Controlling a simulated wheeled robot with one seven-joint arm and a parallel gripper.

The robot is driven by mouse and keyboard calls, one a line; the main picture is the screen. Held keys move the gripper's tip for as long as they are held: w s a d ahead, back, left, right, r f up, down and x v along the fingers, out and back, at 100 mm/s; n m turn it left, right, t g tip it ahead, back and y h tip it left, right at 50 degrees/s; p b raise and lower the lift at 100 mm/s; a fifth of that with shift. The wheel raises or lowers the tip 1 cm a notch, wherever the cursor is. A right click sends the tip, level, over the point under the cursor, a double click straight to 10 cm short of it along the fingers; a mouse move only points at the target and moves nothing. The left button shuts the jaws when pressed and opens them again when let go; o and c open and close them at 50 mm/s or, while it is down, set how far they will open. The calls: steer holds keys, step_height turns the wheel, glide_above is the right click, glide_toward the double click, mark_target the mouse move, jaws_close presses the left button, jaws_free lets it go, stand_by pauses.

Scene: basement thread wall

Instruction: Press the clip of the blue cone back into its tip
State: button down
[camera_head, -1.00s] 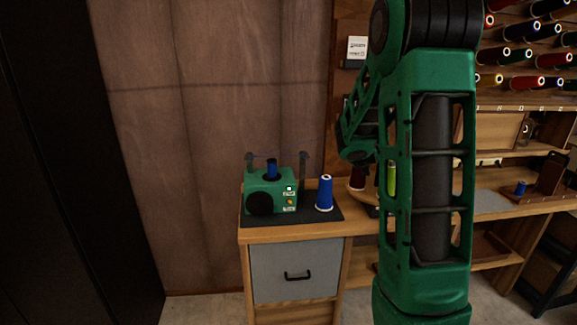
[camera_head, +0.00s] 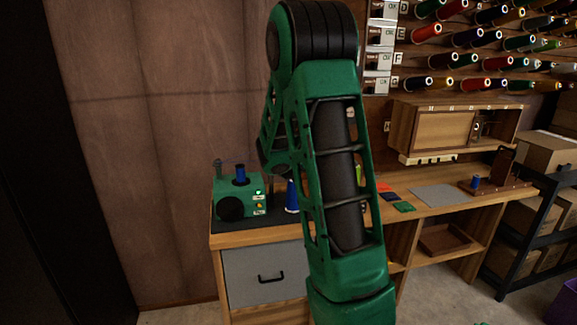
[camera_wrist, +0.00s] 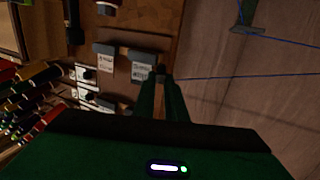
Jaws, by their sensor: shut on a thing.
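The blue cone (camera_head: 291,196) stands upright on the dark mat beside the green winding machine (camera_head: 229,198), partly hidden by my arm in the head view. Its tip and clip are too small to make out. My gripper (camera_wrist: 161,76) shows in the wrist view with its two green fingers close together. A blue thread (camera_wrist: 240,76) runs from the fingertips to the right, and the gripper is shut on it. In the head view my gripper is hidden behind my arm.
A blue spool (camera_head: 240,174) sits on the machine. The bench (camera_head: 285,232) has a grey drawer (camera_head: 265,272) below. Coloured cards (camera_head: 390,195) and a grey sheet (camera_head: 438,195) lie to the right. Thread cones (camera_head: 470,38) hang on the wall, above a wooden cabinet (camera_head: 443,130).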

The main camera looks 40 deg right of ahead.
steer(key=a+f+m+g+h, duration=0.3)
steer(key=f+g, duration=0.3)
steer(key=f, duration=0.8)
steer(key=shift+a+f+m+g, duration=0.15)
steer(key=shift+a+m+g, duration=0.35)
steer(key=shift+m, duration=0.4)
steer(key=shift+a+f, duration=0.1)
steer(key=shift+f, duration=0.05)
stand_by(0.3)
steer(key=c, duration=1.7)
jaws_free()
steer(key=shift+a, duration=0.1)
